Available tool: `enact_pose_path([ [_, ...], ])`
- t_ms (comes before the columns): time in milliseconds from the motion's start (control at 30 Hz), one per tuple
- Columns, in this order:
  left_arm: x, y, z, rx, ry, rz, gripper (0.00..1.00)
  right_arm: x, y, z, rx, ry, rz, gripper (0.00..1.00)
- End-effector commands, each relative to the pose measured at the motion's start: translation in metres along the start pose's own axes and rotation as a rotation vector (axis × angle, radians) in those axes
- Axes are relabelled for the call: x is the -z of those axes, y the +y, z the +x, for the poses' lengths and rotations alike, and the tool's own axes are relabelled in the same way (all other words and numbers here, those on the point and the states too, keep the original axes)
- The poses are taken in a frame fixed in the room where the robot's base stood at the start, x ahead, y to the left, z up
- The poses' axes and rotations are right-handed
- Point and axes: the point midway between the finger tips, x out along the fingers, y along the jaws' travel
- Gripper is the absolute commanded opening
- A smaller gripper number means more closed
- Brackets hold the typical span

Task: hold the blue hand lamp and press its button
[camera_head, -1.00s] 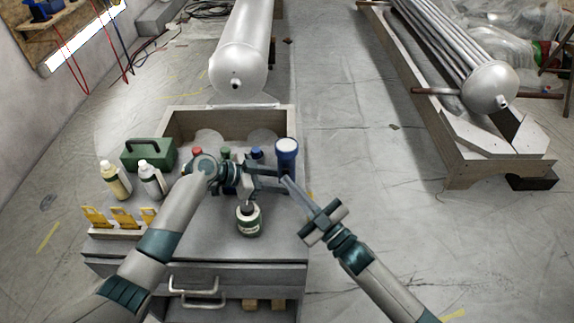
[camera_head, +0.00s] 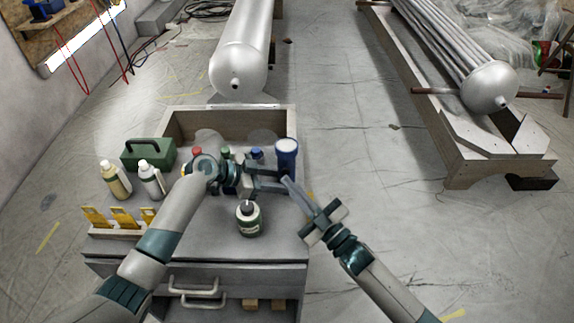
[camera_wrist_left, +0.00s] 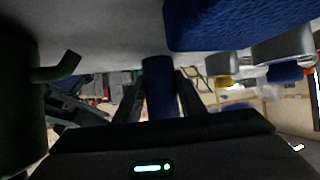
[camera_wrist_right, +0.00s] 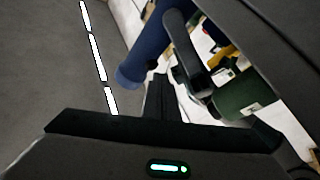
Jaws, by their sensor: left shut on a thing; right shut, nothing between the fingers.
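The blue hand lamp (camera_head: 286,160) stands roughly upright at the right side of the cabinet top, its pale round end up. My left gripper (camera_head: 283,178) reaches in from the left and is shut on the lamp's lower body. In the left wrist view the dark blue lamp (camera_wrist_left: 159,88) sits between the fingers. My right gripper (camera_head: 287,181) is shut and empty, its tips close to the lamp's near side. In the right wrist view the lamp (camera_wrist_right: 150,50) is just beyond the closed fingertips (camera_wrist_right: 160,80). I cannot make out the button or whether the tips touch.
A green toolbox (camera_head: 148,155), two pale bottles (camera_head: 151,179) and yellow tags (camera_head: 97,216) are at the left. A wooden tray wall (camera_head: 225,116) is behind.

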Motion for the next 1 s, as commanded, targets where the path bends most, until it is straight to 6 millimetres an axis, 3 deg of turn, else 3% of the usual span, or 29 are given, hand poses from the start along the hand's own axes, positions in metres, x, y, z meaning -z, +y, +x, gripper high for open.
enact_pose_path([
  [1000, -0.0004, 0.0003, 0.0003, -0.001, -0.001, 0.000, 0.13, -0.0045, 0.0049, 0.0066, 0.000, 0.000, 0.000, 0.00],
])
